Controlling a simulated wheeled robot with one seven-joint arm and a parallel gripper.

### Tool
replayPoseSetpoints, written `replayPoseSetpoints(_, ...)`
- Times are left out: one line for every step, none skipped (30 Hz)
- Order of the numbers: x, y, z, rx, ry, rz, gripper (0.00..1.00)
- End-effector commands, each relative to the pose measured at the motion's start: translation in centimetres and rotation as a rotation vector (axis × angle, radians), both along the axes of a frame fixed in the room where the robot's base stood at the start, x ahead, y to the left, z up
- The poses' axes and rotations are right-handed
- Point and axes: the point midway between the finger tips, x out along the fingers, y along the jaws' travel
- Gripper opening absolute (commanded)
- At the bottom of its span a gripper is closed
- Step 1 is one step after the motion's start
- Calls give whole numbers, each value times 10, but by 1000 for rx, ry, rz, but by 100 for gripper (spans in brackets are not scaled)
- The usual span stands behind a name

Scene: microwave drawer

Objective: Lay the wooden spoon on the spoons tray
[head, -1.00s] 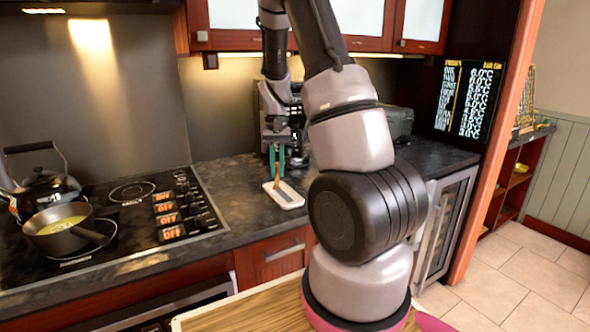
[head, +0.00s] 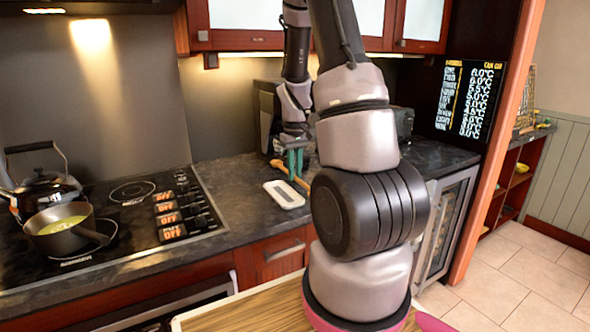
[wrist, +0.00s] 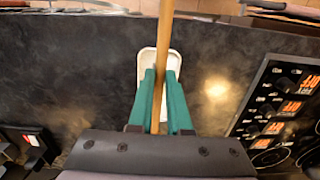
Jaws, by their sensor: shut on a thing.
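My gripper (head: 295,164) has green fingers and is shut on the wooden spoon (head: 281,166) above the dark counter. In the wrist view the spoon (wrist: 165,45) runs as a light wooden handle from the top edge down between the two fingers (wrist: 160,105). The spoons tray (head: 284,195) is a small white tray on the counter, just in front of the gripper in the head view. In the wrist view the tray (wrist: 147,62) lies beyond the fingertips, partly covered by the spoon and fingers. The height of the spoon above it is hard to tell.
The cooktop (head: 130,215) with a pan (head: 60,232) and a kettle (head: 42,185) is to the left. A microwave (head: 266,115) stands behind the gripper. Bare counter (head: 237,190) lies between cooktop and tray. The cooktop knobs (wrist: 285,105) show at right in the wrist view.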

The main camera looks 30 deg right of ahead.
Motion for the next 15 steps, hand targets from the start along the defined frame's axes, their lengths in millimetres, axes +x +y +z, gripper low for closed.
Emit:
replayPoseSetpoints(-1, 0, -5, 1, 3, -1, 0)
replayPoseSetpoints(-1, 0, -8, 1, 4, -1, 0)
replayPoseSetpoints(-1, 0, -12, 0, 3, 0, 0)
replayPoseSetpoints(-1, 0, -14, 0, 4, -1, 0)
replayPoseSetpoints(-1, 0, -17, 1, 4, -1, 0)
replayPoseSetpoints(-1, 0, -21, 1, 3, -2, 0)
replayPoseSetpoints(-1, 0, -23, 1, 4, -2, 0)
replayPoseSetpoints(-1, 0, -26, 1, 4, -2, 0)
replayPoseSetpoints(-1, 0, -30, 1, 4, -2, 0)
replayPoseSetpoints(-1, 0, -32, 1, 3, -2, 0)
replayPoseSetpoints(-1, 0, -35, 1, 4, -2, 0)
replayPoseSetpoints(-1, 0, -39, 1, 4, -2, 0)
replayPoseSetpoints(-1, 0, -42, 1, 4, -2, 0)
replayPoseSetpoints(-1, 0, -44, 1, 3, -2, 0)
replayPoseSetpoints(-1, 0, -48, 1, 3, -3, 0)
